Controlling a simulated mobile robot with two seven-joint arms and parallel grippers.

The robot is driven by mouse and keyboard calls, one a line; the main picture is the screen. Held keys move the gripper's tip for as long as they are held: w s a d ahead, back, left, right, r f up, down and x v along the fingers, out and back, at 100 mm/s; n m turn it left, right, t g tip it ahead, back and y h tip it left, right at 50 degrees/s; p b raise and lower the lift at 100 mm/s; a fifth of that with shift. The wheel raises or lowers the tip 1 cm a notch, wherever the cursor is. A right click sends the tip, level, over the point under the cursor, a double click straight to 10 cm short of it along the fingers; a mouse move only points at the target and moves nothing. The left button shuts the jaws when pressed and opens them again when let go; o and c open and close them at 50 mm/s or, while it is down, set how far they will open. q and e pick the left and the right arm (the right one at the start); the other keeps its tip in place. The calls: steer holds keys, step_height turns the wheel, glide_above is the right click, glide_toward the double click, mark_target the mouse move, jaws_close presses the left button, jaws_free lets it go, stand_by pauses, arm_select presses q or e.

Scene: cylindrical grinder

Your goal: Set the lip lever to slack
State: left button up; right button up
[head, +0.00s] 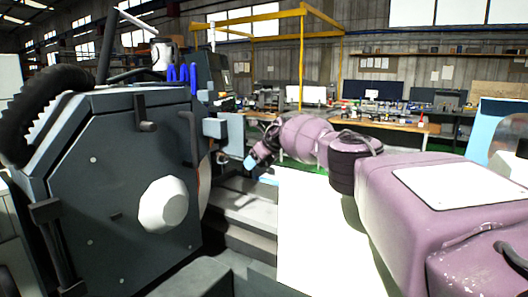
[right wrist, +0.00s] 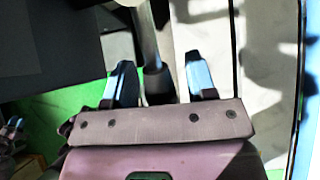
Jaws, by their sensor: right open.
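My right gripper (head: 250,162) is at the far side of the grinder, close to a pale grey box on its side. In the right wrist view the gripper (right wrist: 161,80) has its two pale blue fingers apart. A grey rod with a dark lower end (right wrist: 150,45) runs between the fingers there, and it looks like a lever. It is not clear whether the fingers touch it. Which part is the lip lever I cannot tell for sure; it is not clearly seen in the head view.
The pale grey box (head: 222,128) juts out near my right gripper. Workbenches (head: 385,122) stand behind. A green floor patch (right wrist: 60,110) shows in the right wrist view.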

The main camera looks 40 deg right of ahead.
steer(key=shift+p+v, duration=0.45)
steer(key=shift+v, duration=0.5)
arm_select(q)
steer(key=shift+w+r, duration=0.2)
steer(key=shift+r, duration=0.85)
arm_select(e)
steer(key=v, duration=0.8)
steer(key=shift+s+r, duration=0.2)
steer(key=shift+r, duration=0.05)
steer(key=shift+d, duration=0.1)
